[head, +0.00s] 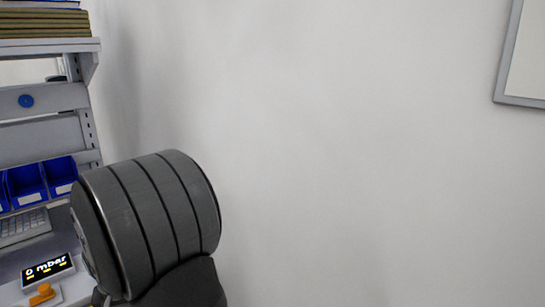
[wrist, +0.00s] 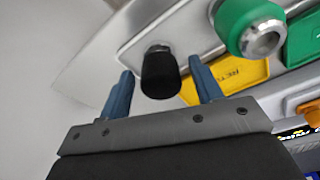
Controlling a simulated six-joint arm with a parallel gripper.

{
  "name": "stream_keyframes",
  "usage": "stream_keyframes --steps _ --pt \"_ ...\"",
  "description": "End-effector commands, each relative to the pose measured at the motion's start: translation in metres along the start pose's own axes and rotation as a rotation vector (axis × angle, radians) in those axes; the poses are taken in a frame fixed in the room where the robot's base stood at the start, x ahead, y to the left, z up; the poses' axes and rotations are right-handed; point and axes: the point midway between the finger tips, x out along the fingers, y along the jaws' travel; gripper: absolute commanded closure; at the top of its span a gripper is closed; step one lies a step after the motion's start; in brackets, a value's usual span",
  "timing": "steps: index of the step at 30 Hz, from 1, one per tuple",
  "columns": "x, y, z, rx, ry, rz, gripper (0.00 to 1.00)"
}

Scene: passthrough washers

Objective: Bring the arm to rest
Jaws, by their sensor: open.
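My gripper (wrist: 160,66) shows in the wrist view with its two blue fingers apart. A black rounded knob (wrist: 160,76) on a light metal plate (wrist: 186,30) appears between the fingers. There is visible space on both sides of it, and I cannot tell its depth relative to the fingertips. Nothing is held. The gripper is not seen in the head view, where a large dark grey ribbed cylinder, which looks like part of my own arm, fills the lower left.
The head view shows blue bins (head: 26,184), a keyboard (head: 24,227), a "0 mbar" display (head: 48,269) and an orange knob (head: 43,293).

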Motion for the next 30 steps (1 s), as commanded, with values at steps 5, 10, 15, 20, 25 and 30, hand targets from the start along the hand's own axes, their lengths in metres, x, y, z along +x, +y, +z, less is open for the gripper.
stream_keyframes --steps 5,10,15,20,25,30 --pt "-0.026 -0.001 -0.006 0.001 0.01 -0.005 0.41" --pt "-0.033 -0.001 -0.006 0.001 0.008 -0.004 0.41" --pt "-0.034 -0.001 -0.006 0.0 0.007 -0.004 0.41" --pt "-0.033 -0.001 -0.006 0.0 0.007 -0.004 0.41" --pt "-0.021 -0.001 -0.004 0.0 0.005 -0.002 0.41" --pt "-0.017 -0.001 -0.003 0.0 0.012 -0.006 0.41"
